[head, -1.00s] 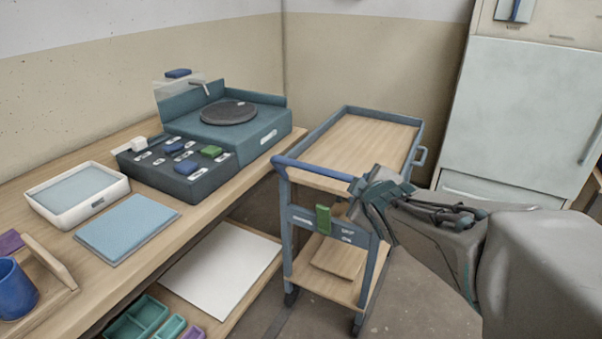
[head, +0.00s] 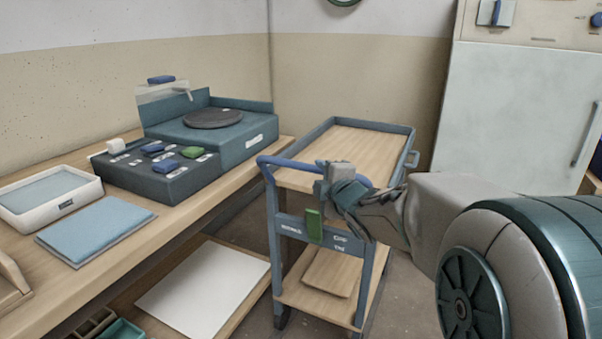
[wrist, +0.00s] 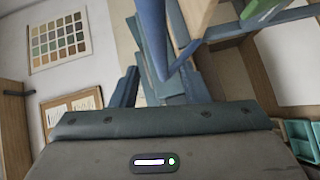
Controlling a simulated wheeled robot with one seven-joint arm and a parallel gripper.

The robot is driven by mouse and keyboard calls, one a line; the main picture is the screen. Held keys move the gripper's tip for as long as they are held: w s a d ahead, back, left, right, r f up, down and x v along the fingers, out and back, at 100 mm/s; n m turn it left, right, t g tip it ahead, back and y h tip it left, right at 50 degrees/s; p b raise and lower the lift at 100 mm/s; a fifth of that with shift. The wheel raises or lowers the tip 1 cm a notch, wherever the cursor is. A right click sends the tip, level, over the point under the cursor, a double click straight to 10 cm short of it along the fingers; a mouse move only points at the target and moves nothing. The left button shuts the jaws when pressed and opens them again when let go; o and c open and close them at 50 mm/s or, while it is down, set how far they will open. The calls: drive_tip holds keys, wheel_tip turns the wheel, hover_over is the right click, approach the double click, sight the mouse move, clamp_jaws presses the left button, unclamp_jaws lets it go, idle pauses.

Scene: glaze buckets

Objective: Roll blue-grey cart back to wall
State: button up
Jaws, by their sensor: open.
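The blue-grey cart (head: 273,215) has wooden shelves and a blue handle bar (head: 290,164) across its near end. It stands to the right of the workbench, its far end toward the beige back wall (head: 350,75). My gripper (head: 328,182) is open at the right end of the handle and hides that end. In the wrist view the blue bar (wrist: 150,30) comes down close to the open fingers (wrist: 155,88); I cannot tell whether it lies between them. A green tab (head: 314,226) sits on the cart's near panel.
The workbench (head: 200,222) runs along the left, with a turntable-like unit (head: 240,147), a dark control box (head: 130,180) and a white tray (head: 20,205). A pale cabinet (head: 515,110) stands right of the cart. A board (head: 325,272) lies on the cart's lower shelf.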

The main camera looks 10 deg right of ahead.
sight(312, 170)
drive_tip(key=b+x, duration=0.1)
drive_tip(key=x, duration=0.6)
clamp_jaws()
